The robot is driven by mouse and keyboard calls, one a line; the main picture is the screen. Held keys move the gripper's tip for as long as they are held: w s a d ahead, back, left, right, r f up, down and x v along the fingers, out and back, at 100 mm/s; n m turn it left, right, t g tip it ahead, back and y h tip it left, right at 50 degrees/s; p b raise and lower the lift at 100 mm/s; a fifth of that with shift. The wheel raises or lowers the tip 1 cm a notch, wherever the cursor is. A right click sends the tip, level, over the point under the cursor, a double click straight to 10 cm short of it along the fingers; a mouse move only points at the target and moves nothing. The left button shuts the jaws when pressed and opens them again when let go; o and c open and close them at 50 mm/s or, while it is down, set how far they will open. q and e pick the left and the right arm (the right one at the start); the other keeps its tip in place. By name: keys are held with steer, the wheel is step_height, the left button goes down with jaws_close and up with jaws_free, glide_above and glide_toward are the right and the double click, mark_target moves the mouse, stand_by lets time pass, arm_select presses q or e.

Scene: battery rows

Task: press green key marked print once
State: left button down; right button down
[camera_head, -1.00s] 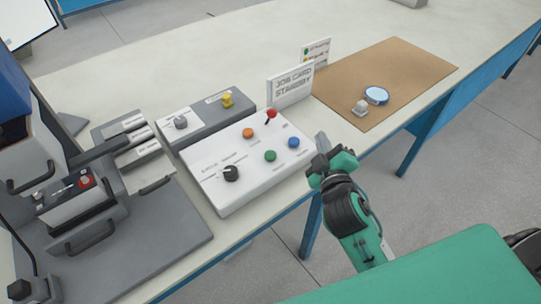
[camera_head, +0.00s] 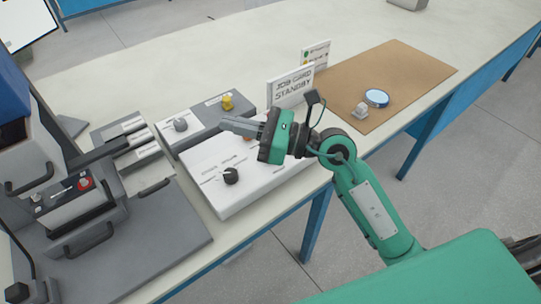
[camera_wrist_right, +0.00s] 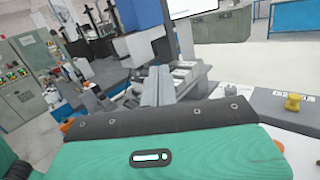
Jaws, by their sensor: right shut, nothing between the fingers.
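The white control panel (camera_head: 215,197) lies on the bench, with a black knob (camera_head: 231,175) on its near left part. My right gripper (camera_head: 224,123) is shut and empty above the panel, its fingers pointing left across its far edge. The gripper and arm cover the panel's right part, so the green key and the blue key are hidden. In the right wrist view the closed fingers (camera_wrist_right: 158,80) reach forward, with no green key to be made out. My left gripper is not in view.
Behind the panel is a grey box with a yellow knob (camera_head: 227,101) and a grey knob (camera_head: 180,124). A standing job card sign (camera_head: 291,88) is close behind the gripper. A grey machine (camera_head: 80,200) stands left. A brown mat (camera_head: 400,70) lies right.

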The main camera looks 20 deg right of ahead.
steer(key=w+d+f+n+g+h, duration=0.1)
steer(key=w+d+f+n+h, duration=0.3)
steer(key=w+d+f+h, duration=0.3)
steer(key=d+f+h, duration=0.1)
steer(key=d+h, duration=0.2)
steer(key=h, duration=0.2)
steer(key=shift+f+g, duration=0.3)
steer(key=shift+f, duration=0.05)
steer(key=shift+w, duration=0.1)
